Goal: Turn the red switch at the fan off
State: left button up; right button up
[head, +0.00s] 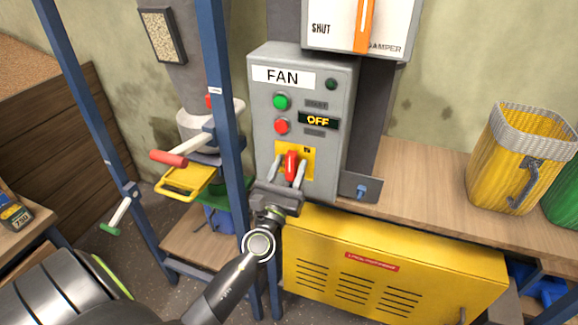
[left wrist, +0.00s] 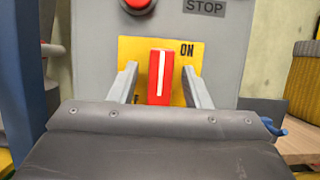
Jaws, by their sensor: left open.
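The grey fan box (head: 261,110) stands upright with a FAN label, a green button (head: 281,102), a red button (head: 281,126) and a small display (head: 318,121) reading OFF. Low on it, the red switch (head: 291,164) sits on a yellow plate (head: 308,161). In the left wrist view the red switch (left wrist: 160,77) stands upright, its white line vertical, with ON at the plate's upper right. My left gripper (head: 290,173) is open, one finger on each side of the switch, with gaps to it. The switch's lower end is hidden by the gripper body. My right gripper is not in view.
A blue post (head: 221,90) stands just left of the fan box. A yellow cabinet (head: 395,270) is below right, under a wooden bench (head: 420,190) bearing a yellow basket (head: 520,160). A red-tipped lever (head: 170,158) and yellow handle (head: 185,183) are at left.

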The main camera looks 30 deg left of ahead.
pick_arm(q)
jog(key=shift+c, duration=0.2)
grip_shut()
